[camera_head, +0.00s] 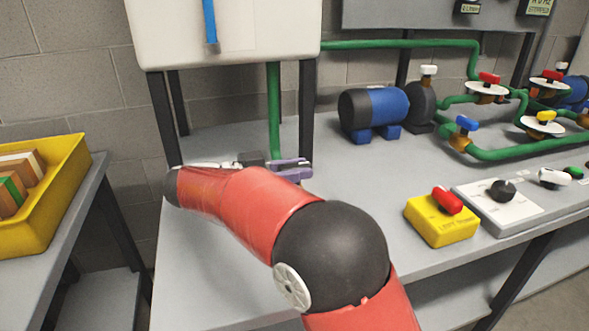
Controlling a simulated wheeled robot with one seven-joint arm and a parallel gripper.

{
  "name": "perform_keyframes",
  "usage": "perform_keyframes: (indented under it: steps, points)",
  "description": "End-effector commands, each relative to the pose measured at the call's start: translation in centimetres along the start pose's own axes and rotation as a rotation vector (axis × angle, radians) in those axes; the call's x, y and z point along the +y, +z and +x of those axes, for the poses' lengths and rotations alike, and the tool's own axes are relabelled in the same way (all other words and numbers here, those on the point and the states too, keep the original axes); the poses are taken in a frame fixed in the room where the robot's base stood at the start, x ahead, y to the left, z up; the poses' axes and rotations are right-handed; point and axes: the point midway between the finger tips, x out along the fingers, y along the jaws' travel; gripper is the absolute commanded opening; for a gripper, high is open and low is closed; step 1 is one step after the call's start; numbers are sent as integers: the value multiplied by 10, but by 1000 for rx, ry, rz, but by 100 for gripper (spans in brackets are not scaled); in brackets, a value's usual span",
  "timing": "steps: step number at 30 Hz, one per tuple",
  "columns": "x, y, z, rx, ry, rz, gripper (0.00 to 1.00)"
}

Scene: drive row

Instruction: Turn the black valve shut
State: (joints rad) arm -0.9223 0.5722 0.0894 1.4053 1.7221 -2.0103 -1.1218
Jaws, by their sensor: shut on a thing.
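My red arm reaches left and away across the grey bench, ending in my gripper (292,169) with purple fingers. The fingers are at the foot of the green pipe that drops from the white tank. They are shut on a small dark part there, which looks like the black valve's handle. The fingers hide most of it, so I cannot tell its angle.
The white tank (235,35) stands on dark legs close above my gripper. A blue motor (378,110), green pipes with several coloured valves, a yellow box (441,222) with a red switch and a control panel (512,203) with a black knob stand to the right. A yellow crate (60,190) is at left.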

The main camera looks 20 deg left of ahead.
Motion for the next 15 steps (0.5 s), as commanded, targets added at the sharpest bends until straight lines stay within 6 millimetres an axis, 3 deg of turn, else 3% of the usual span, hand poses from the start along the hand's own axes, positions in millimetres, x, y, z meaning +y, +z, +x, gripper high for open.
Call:
perform_keyframes:
  steps: [5,6,10,15]
  points:
    - [0,-2,1,1,1,5,1]
    - [0,-2,1,1,1,4,29]
    - [0,-2,1,1,1,3,45]
    - [0,-1,1,1,0,2,45]
